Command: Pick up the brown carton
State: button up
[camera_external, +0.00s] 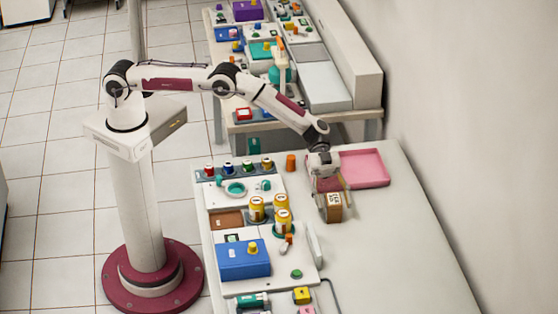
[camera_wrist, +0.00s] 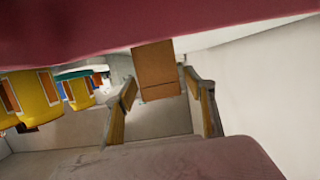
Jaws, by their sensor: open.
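The brown carton (camera_external: 333,208), a small box with a white label on top, stands on the white table in front of the pink tray. My gripper (camera_external: 328,193) is above and close to the carton, with its fingers pointing down. In the wrist view the carton (camera_wrist: 157,72) shows its plain brown face between the two spread fingertips of my gripper (camera_wrist: 160,88). The fingers are open, with a gap visible on each side of the carton. I cannot tell how far down the fingers reach along it.
The pink tray (camera_external: 363,168) lies behind the carton. Yellow jars (camera_external: 283,220) stand to its left, beside an orange cylinder (camera_external: 291,162) farther back. A blue box (camera_external: 243,259) is at the front left. The table right of the carton is clear up to the wall.

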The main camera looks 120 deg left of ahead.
aim_at(334, 198)
jog(key=c, duration=1.3)
jog(key=shift+r, duration=0.15)
jog(key=shift+r, duration=4.85)
